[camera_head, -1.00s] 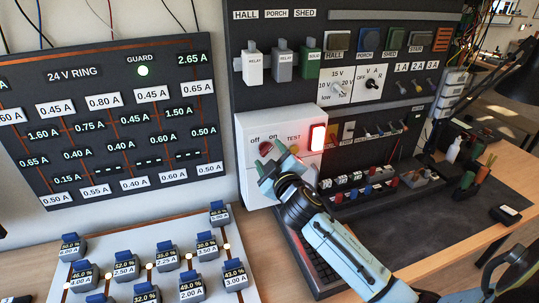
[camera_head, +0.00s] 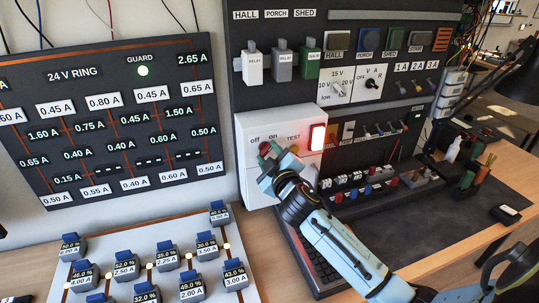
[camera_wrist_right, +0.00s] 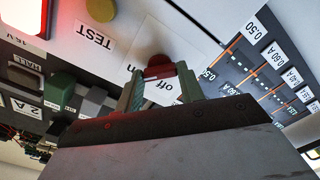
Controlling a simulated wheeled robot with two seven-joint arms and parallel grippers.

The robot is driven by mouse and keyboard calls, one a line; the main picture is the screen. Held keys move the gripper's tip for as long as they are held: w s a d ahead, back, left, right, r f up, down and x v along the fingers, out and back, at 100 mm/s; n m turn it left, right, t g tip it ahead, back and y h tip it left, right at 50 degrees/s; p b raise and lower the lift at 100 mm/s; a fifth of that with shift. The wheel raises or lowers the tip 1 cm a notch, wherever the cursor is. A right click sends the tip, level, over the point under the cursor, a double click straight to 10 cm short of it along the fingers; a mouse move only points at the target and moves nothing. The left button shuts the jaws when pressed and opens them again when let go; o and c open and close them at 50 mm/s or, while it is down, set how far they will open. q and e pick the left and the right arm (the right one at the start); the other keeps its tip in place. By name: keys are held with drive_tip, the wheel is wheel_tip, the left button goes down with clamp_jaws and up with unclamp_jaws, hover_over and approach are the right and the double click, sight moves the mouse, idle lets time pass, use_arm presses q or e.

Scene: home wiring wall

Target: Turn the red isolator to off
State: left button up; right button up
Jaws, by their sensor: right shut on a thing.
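The red isolator (camera_head: 265,148) is a round red knob on the white box (camera_head: 247,180), below the labels "off" and "on". In the head view my right gripper (camera_head: 272,160) is up against it and partly covers it. In the right wrist view the isolator (camera_wrist_right: 159,70) sits between the two greenish fingers of my right gripper (camera_wrist_right: 160,82), which is shut on it. The "off" label shows just beyond the fingers. I cannot tell the exact angle of the knob. My left gripper is not in view.
A yellow TEST button (camera_head: 295,149) and a lit red lamp (camera_head: 318,138) are close by on the same box. A panel of current readings (camera_head: 110,120) hangs at left. Several blue-topped blocks stand on a light board below. Switches and relays fill the dark panel above.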

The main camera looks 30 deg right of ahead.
drive_tip(key=n+p, duration=0.2)
drive_tip(key=n, duration=0.2)
drive_tip(key=shift+r, duration=0.1)
drive_tip(key=n+p, duration=0.2)
drive_tip(key=n, duration=0.2)
drive_tip(key=n+p, duration=0.2)
drive_tip(key=n, duration=0.3)
drive_tip(key=shift+n, duration=0.4)
drive_tip(key=shift+n+p, duration=0.85)
drive_tip(key=shift+n, duration=1.15)
drive_tip(key=o, duration=1)
